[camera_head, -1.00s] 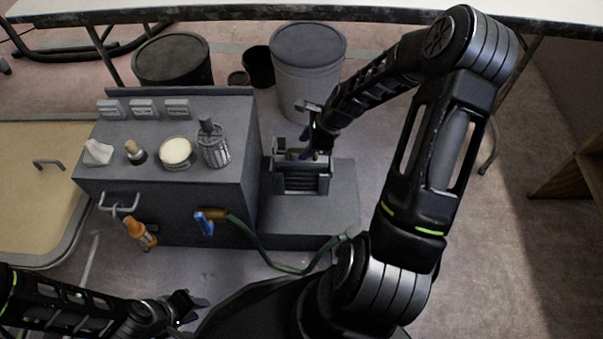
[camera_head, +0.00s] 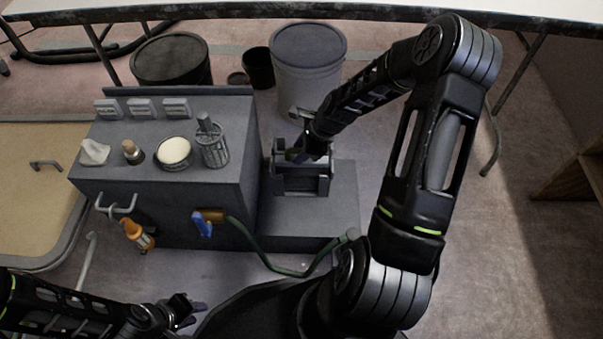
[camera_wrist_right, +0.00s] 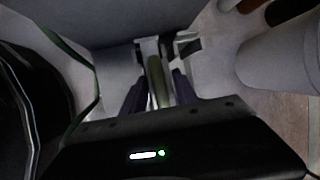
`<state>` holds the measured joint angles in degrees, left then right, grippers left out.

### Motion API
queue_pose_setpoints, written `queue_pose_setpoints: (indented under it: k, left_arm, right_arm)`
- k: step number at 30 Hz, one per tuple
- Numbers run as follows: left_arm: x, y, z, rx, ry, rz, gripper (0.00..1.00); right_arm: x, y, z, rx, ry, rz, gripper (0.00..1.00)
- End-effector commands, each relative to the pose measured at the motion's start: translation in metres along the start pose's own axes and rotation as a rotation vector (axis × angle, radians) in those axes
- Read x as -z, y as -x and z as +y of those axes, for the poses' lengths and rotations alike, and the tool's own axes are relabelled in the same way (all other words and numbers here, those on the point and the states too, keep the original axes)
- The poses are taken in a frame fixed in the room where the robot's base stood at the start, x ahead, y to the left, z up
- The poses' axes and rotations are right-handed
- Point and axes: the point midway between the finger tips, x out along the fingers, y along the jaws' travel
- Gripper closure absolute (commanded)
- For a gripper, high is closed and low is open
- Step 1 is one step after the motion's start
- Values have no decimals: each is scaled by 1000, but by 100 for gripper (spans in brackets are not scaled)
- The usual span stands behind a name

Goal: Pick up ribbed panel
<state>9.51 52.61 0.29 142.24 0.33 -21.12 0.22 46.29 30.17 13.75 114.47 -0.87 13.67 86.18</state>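The grey slotted stand (camera_head: 302,186) sits on the low grey step. An olive-green edge, seemingly the ribbed panel (camera_wrist_right: 158,82), stands upright between its posts; its ribs cannot be made out. My right gripper (camera_head: 300,152) is down at the stand's top and hides much of it. In the right wrist view my right gripper (camera_wrist_right: 158,92) has its two dark fingers apart, one on each side of the olive edge; contact is not clear. My left gripper (camera_head: 190,308) is low at the left front, away from the stand, with its fingers apart and empty.
The grey cabinet (camera_head: 160,215) left of the stand carries a brush pot (camera_head: 212,148), a round tin (camera_head: 174,152) and small items. A green hose (camera_head: 262,255) hangs in front. Grey drums (camera_head: 308,62) stand behind.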

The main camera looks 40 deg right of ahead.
Motion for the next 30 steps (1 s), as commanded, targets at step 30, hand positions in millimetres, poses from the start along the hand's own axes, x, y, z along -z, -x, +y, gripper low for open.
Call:
queue_pose_setpoints:
  k: [30]
  left_arm:
    - [0,0,0,0,0,0,70]
  right_arm:
    - [0,0,0,0,0,0,100]
